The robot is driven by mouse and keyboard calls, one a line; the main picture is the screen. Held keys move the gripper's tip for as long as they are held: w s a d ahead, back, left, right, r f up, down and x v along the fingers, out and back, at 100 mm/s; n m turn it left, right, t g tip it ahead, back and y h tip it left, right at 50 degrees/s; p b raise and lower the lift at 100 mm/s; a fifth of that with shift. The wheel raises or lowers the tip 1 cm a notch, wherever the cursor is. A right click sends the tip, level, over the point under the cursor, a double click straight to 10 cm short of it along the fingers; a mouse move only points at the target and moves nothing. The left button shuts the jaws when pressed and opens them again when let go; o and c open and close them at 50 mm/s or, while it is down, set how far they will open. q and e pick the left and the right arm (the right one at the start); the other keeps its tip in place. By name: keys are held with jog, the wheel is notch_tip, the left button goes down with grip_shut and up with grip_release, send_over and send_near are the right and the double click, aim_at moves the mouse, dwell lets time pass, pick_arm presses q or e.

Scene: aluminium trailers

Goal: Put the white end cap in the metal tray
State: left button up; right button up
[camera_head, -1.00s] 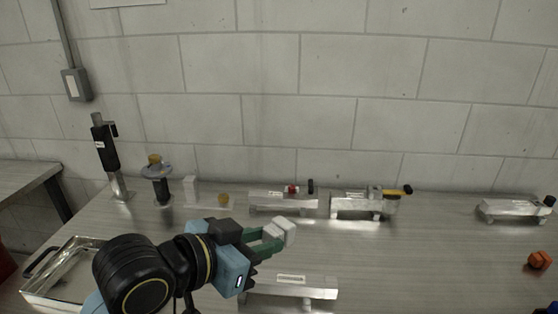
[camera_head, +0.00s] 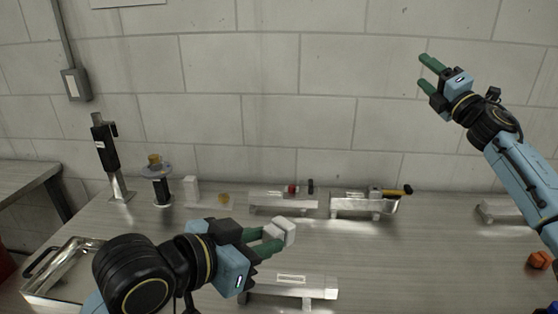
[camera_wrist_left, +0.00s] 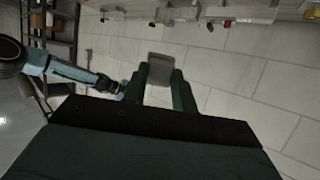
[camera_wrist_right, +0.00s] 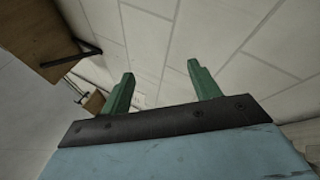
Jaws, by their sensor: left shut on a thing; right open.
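My left gripper (camera_head: 268,240) is shut on the white end cap (camera_head: 284,230), which sits at its fingertips above the table's middle. In the left wrist view the end cap (camera_wrist_left: 161,62) shows greyish between the green fingers (camera_wrist_left: 160,85). The metal tray (camera_head: 66,272) lies on the table at the far left, to the left of my left arm, which hides part of it. My right gripper (camera_head: 425,73) is open and empty, raised high in front of the wall. Its spread fingers also show in the right wrist view (camera_wrist_right: 160,90).
Aluminium trailers stand along the table's back (camera_head: 284,203) (camera_head: 364,207), and another lies in front (camera_head: 290,288) below my left gripper. A black-handled tool (camera_head: 106,150) and a round-topped stand (camera_head: 157,175) are at the back left. An orange part (camera_head: 539,261) lies at right.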

jog(key=s+a+r+n+g+y, duration=0.2)
jog(key=a+n+g+y, duration=0.1)
jog(key=a+n, duration=0.25)
jog(key=s+a+r+n+g+y, duration=0.1)
jog(key=s+a+n+g+y, duration=0.1)
jog(key=a+n+g, duration=0.35)
jog(key=s+a+r+n+g+y, duration=0.2)
jog(key=s+a+n+y, duration=0.1)
jog(key=a, duration=0.5)
jog(key=s+a+f+n+g+h, duration=0.2)
jog(key=s+a+n+g, duration=0.6)
jog(key=a, duration=0.4)
jog(key=n+g+h, duration=0.2)
jog(key=n+h, duration=1.1)
jog(key=h, duration=0.3)
send_near(279, 220)
jog(key=shift+t, duration=0.25)
jog(key=f, duration=1.1)
jog(key=shift+s+d, duration=0.1)
jog(key=shift+s, duration=0.15)
